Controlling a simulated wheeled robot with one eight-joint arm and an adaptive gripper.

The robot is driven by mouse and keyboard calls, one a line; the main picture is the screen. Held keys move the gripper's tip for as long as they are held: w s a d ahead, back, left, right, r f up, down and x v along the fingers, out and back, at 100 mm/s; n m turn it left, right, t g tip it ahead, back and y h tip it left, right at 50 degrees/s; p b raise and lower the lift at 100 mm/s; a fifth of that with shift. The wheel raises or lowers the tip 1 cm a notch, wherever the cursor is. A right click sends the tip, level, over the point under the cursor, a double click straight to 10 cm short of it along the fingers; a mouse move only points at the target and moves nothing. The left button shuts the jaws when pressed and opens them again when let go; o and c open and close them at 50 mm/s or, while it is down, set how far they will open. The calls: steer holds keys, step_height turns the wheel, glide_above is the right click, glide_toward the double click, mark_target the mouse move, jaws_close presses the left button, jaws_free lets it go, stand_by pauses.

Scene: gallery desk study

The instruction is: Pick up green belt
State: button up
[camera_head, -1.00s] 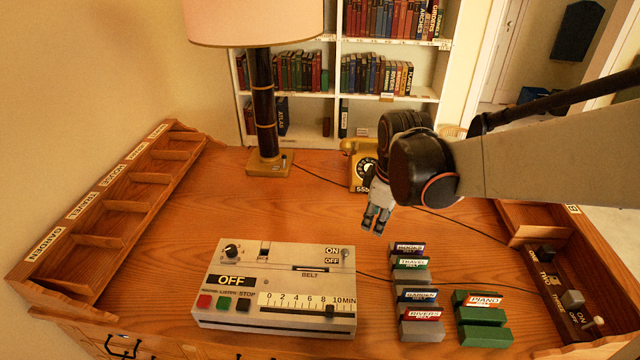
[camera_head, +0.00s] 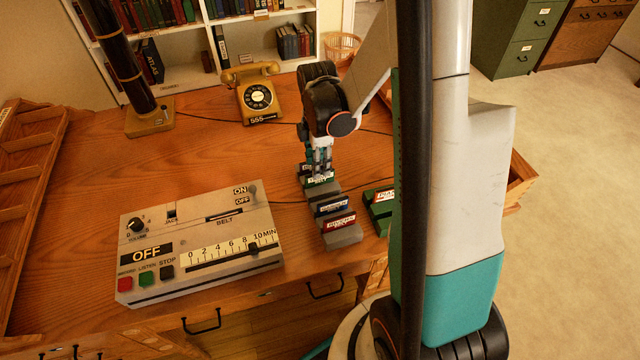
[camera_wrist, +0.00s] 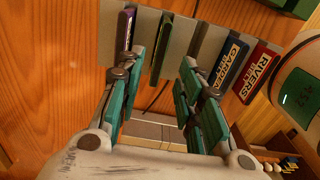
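The green belt (camera_head: 320,181) is a thin green-edged piece with a white label, standing in a grey holder in the row of belts on the desk. In the wrist view the green belt (camera_wrist: 162,48) shows edge-on between the fingers. My gripper (camera_head: 319,165) points down over it. In the wrist view my gripper (camera_wrist: 162,68) is open, one finger on each side of the belt, with gaps visible. Whether the fingertips touch the holder cannot be told. In the head view my fingers partly hide the green belt.
A purple belt (camera_wrist: 126,28) stands on one side; the blue GARDEN belt (camera_wrist: 230,65) and red RIVERS belt (camera_wrist: 262,72) stand on the other. A grey belt machine (camera_head: 200,240) is to the left. A yellow telephone (camera_head: 253,92) stands behind. Green holders (camera_head: 378,205) are partly hidden by my arm.

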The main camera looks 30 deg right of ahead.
mark_target(320, 182)
steer(key=shift+d+f+b, duration=0.15)
steer(key=shift+f+b, duration=0.55)
steer(key=shift+f, duration=0.9)
steer(key=shift+d+f+b, duration=0.15)
steer(key=shift+f+b, duration=0.55)
steer(key=shift+f, duration=0.85)
steer(key=shift+r, duration=0.1)
jaws_close()
